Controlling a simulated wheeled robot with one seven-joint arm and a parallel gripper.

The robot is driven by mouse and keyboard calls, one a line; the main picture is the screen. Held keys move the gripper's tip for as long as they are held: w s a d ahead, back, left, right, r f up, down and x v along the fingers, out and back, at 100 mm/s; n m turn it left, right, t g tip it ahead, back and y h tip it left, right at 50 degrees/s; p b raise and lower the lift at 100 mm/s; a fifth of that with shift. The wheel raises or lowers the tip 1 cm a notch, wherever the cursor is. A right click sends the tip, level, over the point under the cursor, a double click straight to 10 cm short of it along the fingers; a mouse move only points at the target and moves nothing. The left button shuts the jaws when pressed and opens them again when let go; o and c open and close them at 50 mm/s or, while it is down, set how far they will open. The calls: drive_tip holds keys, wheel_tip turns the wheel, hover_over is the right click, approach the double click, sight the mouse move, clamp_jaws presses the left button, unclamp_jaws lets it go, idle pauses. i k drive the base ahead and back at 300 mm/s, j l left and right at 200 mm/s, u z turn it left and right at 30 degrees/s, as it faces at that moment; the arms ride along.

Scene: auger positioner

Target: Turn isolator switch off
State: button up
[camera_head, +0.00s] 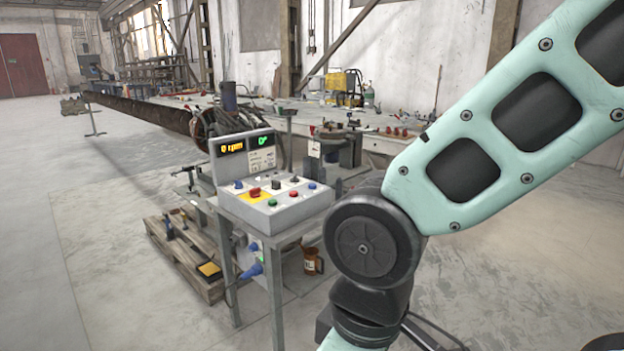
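A grey control console (272,205) stands on a metal stand left of my arm. A red control on a yellow plate (258,196) sits on its sloped face and looks like the isolator switch; its exact position is too small to read. The console's display (248,147) reads "0 rpm" in orange, with a green symbol beside it. My arm crosses the right side of the view, with a dark joint just right of the console. My gripper is not in view.
Several coloured buttons and knobs surround the red control. A wooden pallet (187,262) with small items lies left of the stand. A brown can (312,261) is near the stand's legs. A long workbench and auger (150,110) run behind. The left floor is clear.

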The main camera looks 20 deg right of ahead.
sight(255, 192)
drive_tip(key=i+j+z, duration=0.1)
drive_tip(key=i+j, duration=0.2)
drive_tip(key=i, duration=0.3)
drive_tip(key=i+j+z, duration=0.15)
drive_tip(key=i+j, duration=0.2)
drive_tip(key=i, duration=0.2)
drive_tip(key=i+j+z, duration=0.1)
drive_tip(key=i+j, duration=0.3)
drive_tip(key=i, duration=0.15)
